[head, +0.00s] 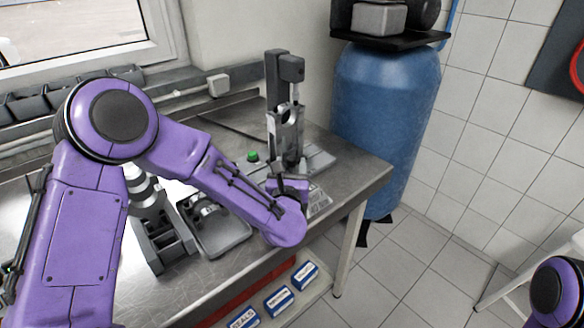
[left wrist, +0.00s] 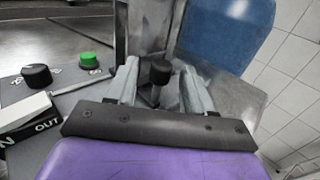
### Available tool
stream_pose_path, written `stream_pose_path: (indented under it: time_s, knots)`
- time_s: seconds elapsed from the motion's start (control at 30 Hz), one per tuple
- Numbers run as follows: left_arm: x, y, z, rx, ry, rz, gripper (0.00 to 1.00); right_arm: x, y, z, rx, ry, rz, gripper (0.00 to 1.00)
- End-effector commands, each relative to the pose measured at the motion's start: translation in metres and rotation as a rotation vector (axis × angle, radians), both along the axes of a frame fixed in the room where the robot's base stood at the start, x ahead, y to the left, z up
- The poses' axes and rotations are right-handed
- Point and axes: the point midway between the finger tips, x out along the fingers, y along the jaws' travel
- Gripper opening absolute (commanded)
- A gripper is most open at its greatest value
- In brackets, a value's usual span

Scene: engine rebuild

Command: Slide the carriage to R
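My left gripper (left wrist: 160,88) is open, with one pale finger on each side of a black knob (left wrist: 160,72) on a short post. Gaps show between the knob and both fingers. In the head view my left gripper (head: 288,186) is at the foot of a tall grey machine (head: 284,125) on the bench, mostly hidden by my wrist. The machine's metal column (left wrist: 150,25) rises behind the knob in the left wrist view. I cannot tell which part is the carriage, and no R mark is legible. My right gripper is out of view.
A grey tray (head: 222,232) and a dark holder (head: 165,250) stand left on the steel bench (head: 365,175). A blue tank (head: 385,120) stands behind the bench's right end.

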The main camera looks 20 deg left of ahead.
Motion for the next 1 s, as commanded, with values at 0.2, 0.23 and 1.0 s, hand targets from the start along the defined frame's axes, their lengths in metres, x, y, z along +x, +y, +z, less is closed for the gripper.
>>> stream_pose_path:
  time_s: [0.2, 0.23, 1.0]
  knots:
    - [0.0, -0.001, 0.0, 0.0, 0.0, -0.003, 0.52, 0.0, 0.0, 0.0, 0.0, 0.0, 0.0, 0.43]
    - [0.0, -0.002, 0.0, 0.0, 0.0, -0.003, 0.52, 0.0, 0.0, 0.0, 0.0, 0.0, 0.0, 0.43]
    - [-0.101, -0.03, 0.0, 0.0, 0.0, -0.001, 0.52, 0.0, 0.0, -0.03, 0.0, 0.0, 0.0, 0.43]
